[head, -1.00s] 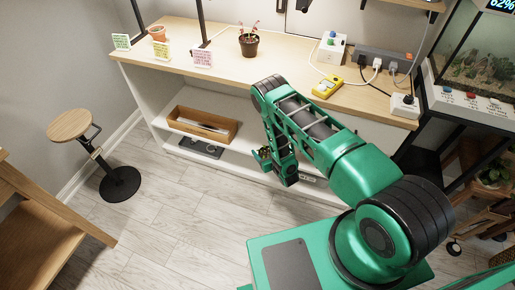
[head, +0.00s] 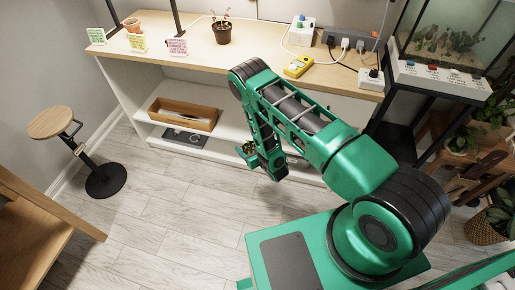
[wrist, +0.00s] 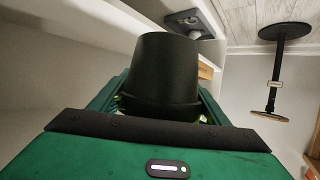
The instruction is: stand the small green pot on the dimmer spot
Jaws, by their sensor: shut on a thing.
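My gripper (head: 256,160) hangs in front of the bench's lower shelves in the head view. In the wrist view it is shut on a dark green, nearly black pot (wrist: 167,70), with bits of green leaf at its rim. The wrist picture is upside down, with the stool inverted, so the pot looks roughly upright. In the head view only a little foliage (head: 247,147) shows at the gripper; the pot is mostly hidden. I cannot tell which place is the dimmer spot.
The bench top (head: 240,52) bears a dark potted plant (head: 222,32), a terracotta pot (head: 132,24), small cards, a yellow meter (head: 298,66) and a power strip (head: 346,42). A stool (head: 50,123) stands left, a terrarium (head: 442,40) right. The floor between is clear.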

